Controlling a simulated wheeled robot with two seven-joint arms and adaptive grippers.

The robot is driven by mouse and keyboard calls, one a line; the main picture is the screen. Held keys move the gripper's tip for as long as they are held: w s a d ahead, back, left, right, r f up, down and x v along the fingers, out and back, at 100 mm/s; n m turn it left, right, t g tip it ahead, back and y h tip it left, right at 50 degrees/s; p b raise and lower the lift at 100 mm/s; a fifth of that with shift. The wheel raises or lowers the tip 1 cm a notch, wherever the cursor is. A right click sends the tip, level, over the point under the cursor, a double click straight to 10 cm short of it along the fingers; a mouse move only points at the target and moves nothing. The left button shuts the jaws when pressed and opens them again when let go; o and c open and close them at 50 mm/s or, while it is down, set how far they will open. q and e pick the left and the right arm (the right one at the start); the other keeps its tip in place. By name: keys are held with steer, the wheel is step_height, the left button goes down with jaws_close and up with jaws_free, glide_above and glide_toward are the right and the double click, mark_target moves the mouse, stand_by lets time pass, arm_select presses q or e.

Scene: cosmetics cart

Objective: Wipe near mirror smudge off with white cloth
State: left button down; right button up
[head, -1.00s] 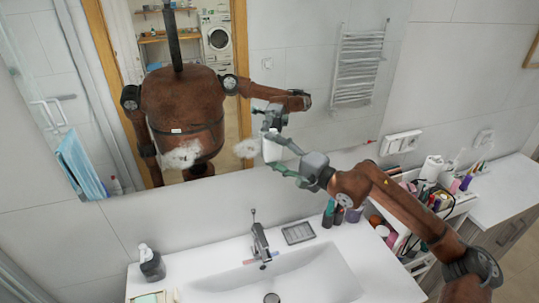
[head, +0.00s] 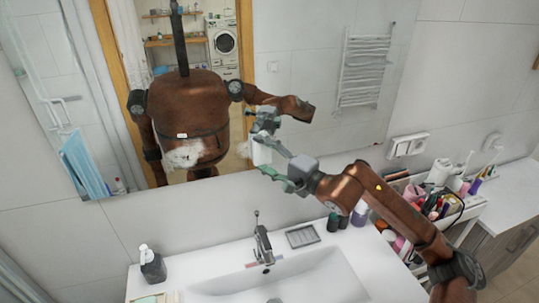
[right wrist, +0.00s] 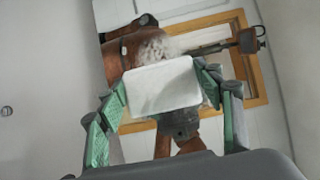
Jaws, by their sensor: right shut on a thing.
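My right gripper (head: 267,158) is shut on the white cloth (head: 261,153) and holds it up close to the mirror (head: 290,45). I cannot tell whether the cloth touches the glass. In the right wrist view the cloth (right wrist: 162,88) is a white, flat block between the green fingers of the gripper (right wrist: 164,83). A faint whitish trace of the near smudge (head: 243,149) shows at the cloth's left edge; the cloth may hide more. Another white smudge (head: 184,154) is on the mirror further left. It seems to be the white patch (right wrist: 156,47) above the cloth in the wrist view. My left gripper is not in view.
The sink (head: 320,275) with its faucet (head: 262,243) lies below the mirror. A soap dispenser (head: 152,264) stands left and a soap dish (head: 302,236) right of the faucet. A cart (head: 470,207) full of cosmetics stands at right, beside my arm. The mirror's front is otherwise clear.

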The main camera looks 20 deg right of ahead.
mark_target(243, 143)
steer(key=shift+s+a+b, duration=0.1)
steer(key=shift+a+b, duration=1.05)
steer(key=shift+a, duration=2.3)
steer(key=shift+d+r, duration=0.1)
steer(key=shift+r, duration=0.05)
steer(key=shift+r+p, duration=0.55)
steer(key=shift+r, duration=0.65)
steer(key=shift+w+d+f+b, duration=0.2)
steer(key=shift+d+b, duration=0.15)
steer(key=shift+d, duration=0.3)
steer(key=shift+d+r+b, duration=0.15)
steer(key=shift+d+b, duration=0.25)
steer(key=shift+d, duration=0.85)
steer(key=shift+s+d+b, duration=0.1)
steer(key=shift+d+b, duration=1.5)
steer(key=shift+d, duration=0.05)
steer(key=shift+s+a+b, duration=0.15)
steer(key=shift+a+b, duration=0.25)
steer(key=shift+a, duration=1.6)
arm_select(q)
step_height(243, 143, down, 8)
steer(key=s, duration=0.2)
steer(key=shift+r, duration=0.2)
arm_select(e)
steer(key=shift+a, duration=1.6)
